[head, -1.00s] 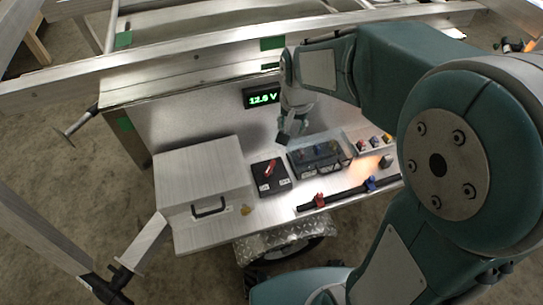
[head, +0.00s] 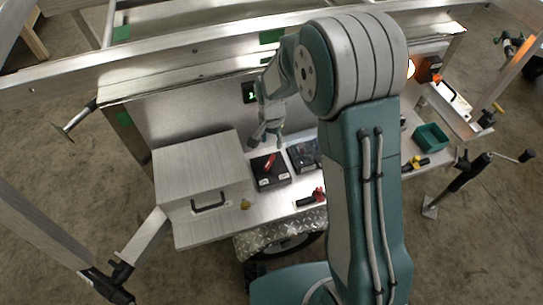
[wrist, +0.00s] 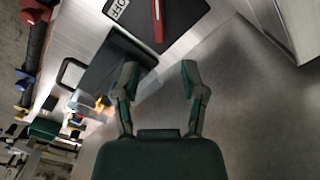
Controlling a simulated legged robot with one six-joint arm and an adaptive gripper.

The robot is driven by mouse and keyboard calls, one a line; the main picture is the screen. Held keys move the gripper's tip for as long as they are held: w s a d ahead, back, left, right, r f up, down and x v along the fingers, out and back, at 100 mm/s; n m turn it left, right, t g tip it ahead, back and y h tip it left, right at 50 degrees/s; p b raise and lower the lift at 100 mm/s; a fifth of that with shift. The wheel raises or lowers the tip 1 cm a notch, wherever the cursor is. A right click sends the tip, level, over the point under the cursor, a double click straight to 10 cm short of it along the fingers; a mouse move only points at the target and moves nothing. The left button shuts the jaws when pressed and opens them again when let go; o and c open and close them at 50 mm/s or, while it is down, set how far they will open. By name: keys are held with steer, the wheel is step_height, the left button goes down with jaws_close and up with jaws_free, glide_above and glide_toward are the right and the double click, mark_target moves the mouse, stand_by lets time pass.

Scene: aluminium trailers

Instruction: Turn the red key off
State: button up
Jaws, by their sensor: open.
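The red key (head: 268,163) sits on a black switch box (head: 271,179) on the metal bench, right of the aluminium case. In the wrist view the red key (wrist: 157,20) shows at the top, on the black box with a white label partly reading "OFF". My gripper (head: 266,143) is above and just behind the box, apart from the key. In the wrist view my gripper (wrist: 158,75) has its two fingers spread with nothing between them. The key's far end is cut off by the top edge of the wrist view.
An aluminium case (head: 200,180) with a black handle stands left of the box. A clear-lidded box (head: 303,155) stands close to its right. A display (head: 250,93) is on the back panel. A green bin (head: 431,137) is farther right.

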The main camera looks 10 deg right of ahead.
mark_target(272, 157)
step_height(272, 157, down, 9)
steer(key=shift+r, duration=0.2)
jaws_close()
